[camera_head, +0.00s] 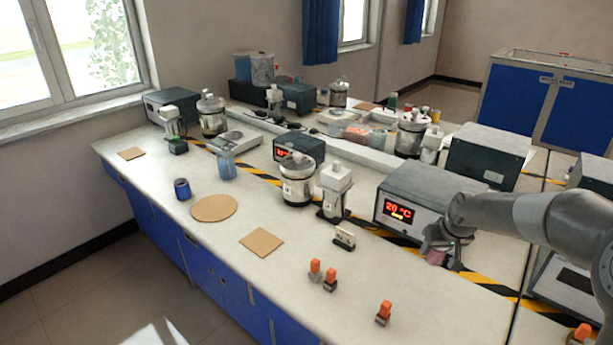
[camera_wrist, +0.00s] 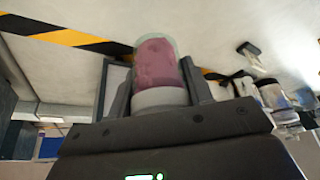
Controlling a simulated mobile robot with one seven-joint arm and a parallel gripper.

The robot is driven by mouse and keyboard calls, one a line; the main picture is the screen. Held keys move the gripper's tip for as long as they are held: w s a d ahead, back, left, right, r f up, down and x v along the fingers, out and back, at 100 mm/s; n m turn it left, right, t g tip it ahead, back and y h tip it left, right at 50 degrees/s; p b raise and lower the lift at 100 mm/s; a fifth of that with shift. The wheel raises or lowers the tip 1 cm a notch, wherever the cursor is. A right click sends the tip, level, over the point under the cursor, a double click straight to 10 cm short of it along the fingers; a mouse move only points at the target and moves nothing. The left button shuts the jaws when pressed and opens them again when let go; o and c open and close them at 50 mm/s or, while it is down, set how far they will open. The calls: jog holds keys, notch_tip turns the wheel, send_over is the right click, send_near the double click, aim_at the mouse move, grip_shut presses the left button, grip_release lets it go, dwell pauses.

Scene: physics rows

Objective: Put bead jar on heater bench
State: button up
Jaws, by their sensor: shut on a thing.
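My gripper (camera_head: 441,254) is at the right of the head view, in front of a grey heater box (camera_head: 428,185) with a lit red display. It is shut on the bead jar (camera_wrist: 158,62), a clear jar with pink contents and a white end towards the gripper. The jar also shows in the head view as a small pink patch (camera_head: 436,258), mostly hidden by the gripper. The jar appears above the long white bench (camera_head: 190,160) that carries heater boxes; I cannot tell the exact gap.
Several orange-topped pieces (camera_head: 384,312) stand near the bench's front edge. A square cork mat (camera_head: 261,242) and a round cork mat (camera_head: 214,207) lie bare. Metal pots (camera_head: 297,185), a white-capped bottle (camera_head: 335,190) and a blue jar (camera_head: 182,189) stand further left. Yellow-black tape crosses the bench.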

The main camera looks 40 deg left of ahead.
jog(key=shift+n, duration=0.3)
jog(key=a+f, duration=0.2)
jog(key=a, duration=0.2)
jog(key=s+a+f, duration=0.1)
jog(key=a+f, duration=0.1)
jog(key=a, duration=0.3)
jog(key=a+f, duration=0.3)
jog(key=a, duration=0.2)
jog(key=shift+s, duration=0.35)
jog(key=shift+a+f, duration=0.1)
jog(key=shift+f, duration=1.95)
jog(key=o, duration=1)
jog(key=shift+f, duration=0.1)
jog(key=shift+o, duration=0.2)
jog(key=v, duration=1.2)
jog(key=shift+w, duration=0.1)
